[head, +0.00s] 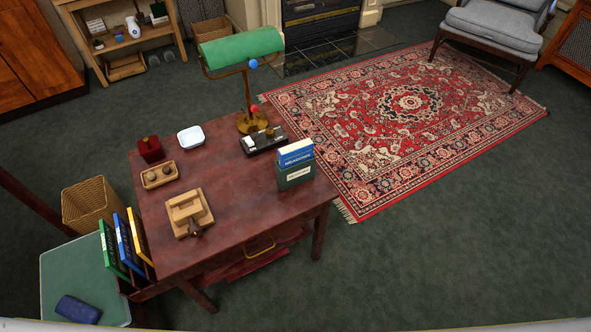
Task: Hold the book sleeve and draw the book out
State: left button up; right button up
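A dark green book sleeve (293,176) with a pale label stands upright near the right edge of the dark red wooden desk (240,200). A blue book (297,157) with a white top band sits in the sleeve, its upper part showing above the rim. Its lower part is hidden inside the sleeve. Neither of my grippers is in view, and nothing touches the sleeve or book from outside except the desk under it.
A black desk organiser (263,141) and a green-shaded lamp (242,47) stand behind the sleeve. A wooden block-like item (188,211), small tray (160,174), white dish (191,137) and red box (150,149) are further left. Several upright books (125,245) line the left edge.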

aim_at(294, 154)
jog(key=u, duration=0.75)
jog(key=l+u, duration=0.45)
jog(key=l, duration=0.15)
jog(key=l+u, duration=0.45)
jog(key=l, duration=0.15)
jog(key=k+l+u, duration=0.1)
jog(key=l+u, duration=0.3)
jog(key=l, duration=0.2)
